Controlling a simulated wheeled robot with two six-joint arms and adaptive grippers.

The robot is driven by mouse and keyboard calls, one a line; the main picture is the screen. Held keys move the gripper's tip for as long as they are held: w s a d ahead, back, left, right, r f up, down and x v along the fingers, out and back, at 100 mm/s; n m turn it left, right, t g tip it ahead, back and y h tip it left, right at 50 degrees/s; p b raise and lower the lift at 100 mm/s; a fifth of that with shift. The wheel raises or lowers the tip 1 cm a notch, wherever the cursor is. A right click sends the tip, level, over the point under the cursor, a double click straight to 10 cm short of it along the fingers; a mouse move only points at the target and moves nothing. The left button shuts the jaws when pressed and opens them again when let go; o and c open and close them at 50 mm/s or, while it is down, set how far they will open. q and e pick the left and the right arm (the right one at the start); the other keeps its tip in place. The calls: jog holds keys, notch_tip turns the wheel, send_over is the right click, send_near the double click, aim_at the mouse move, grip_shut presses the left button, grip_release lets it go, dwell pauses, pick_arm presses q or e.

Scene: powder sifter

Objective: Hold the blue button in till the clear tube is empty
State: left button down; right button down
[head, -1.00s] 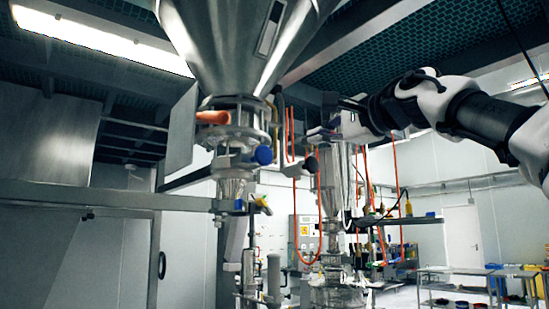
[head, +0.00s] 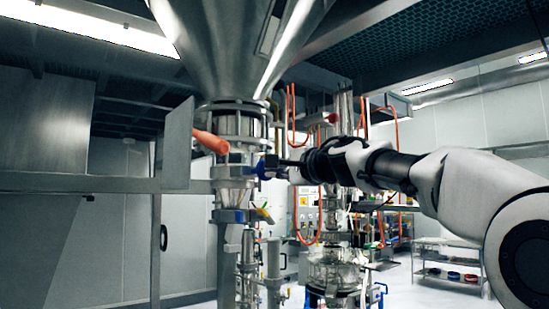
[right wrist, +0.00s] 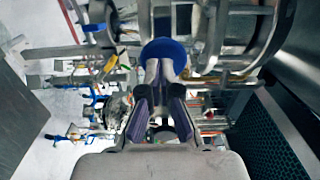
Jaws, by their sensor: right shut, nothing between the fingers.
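The blue button (head: 262,169) sits on the side of the metal valve assembly under the large hopper, and it also shows in the right wrist view (right wrist: 163,49) as a round blue cap. My right gripper (head: 279,163) is shut and empty, with its fingertips at the button's face. In the right wrist view the closed fingertips (right wrist: 161,68) overlap the lower edge of the button. I cannot tell how far the button is pressed in. A see-through section (head: 240,125) below the hopper looks like the clear tube; its contents are too small to make out. My left gripper is not in view.
The steel hopper (head: 238,45) hangs above the valve. A flat metal plate (head: 178,145) and a horizontal beam (head: 80,183) stand at the left. A shelf cart (head: 447,265) is far back right.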

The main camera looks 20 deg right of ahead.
jog(key=shift+p+x, duration=0.6)
jog(key=shift+x, duration=0.6)
jog(key=shift+s+r, duration=0.1)
jog(key=shift+r, duration=0.15)
jog(key=shift+a, duration=0.1)
